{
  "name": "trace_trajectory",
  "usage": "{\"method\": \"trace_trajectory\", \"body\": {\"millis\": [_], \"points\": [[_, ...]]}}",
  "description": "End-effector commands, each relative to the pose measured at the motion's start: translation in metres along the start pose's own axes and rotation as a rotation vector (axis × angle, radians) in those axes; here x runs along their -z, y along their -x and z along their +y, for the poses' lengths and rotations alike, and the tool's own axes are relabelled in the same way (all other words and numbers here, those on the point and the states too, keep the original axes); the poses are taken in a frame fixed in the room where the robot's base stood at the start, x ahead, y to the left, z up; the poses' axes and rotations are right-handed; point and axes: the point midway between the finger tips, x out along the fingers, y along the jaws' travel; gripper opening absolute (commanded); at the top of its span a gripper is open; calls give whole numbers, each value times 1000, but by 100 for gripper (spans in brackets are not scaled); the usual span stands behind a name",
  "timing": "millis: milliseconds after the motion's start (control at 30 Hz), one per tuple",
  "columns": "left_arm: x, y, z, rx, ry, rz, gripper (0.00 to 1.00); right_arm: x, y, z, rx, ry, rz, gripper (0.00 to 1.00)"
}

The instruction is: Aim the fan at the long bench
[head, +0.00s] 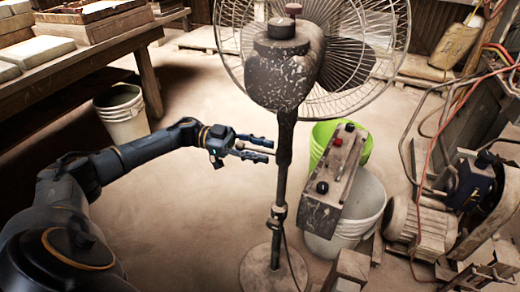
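A standing fan (284,80) with a speckled dark motor housing is in the middle of the head view. I see it from behind: the housing is towards me and the round wire grille is on the far side, facing away. Its pole runs down to a round base on the floor. A long wooden bench (75,62) with tiles and wooden boxes on it is at the upper left. My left gripper (262,150) is open and empty, pointing right, just left of the fan's pole and below the housing. It appears apart from the fan. My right gripper is out of view.
A white bucket (122,116) stands by the bench leg. A green bucket (325,142), a pale bucket (362,205) and a control box with knobs (337,170) are right of the pole. Machinery with hoses (470,180) fills the right side. The floor between bench and fan is clear.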

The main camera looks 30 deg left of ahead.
Motion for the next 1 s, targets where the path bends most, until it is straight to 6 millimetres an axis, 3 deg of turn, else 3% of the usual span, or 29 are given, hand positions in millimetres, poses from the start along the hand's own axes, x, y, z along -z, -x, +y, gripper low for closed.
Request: {"method": "trace_trajectory", "body": {"millis": [233,700,1000], "points": [[-1,9,0,0,1,-2,33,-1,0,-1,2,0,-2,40],[0,100,-2,2,-1,-1,33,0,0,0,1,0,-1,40],[0,120,-1,-1,-1,1,33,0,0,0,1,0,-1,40]]}}
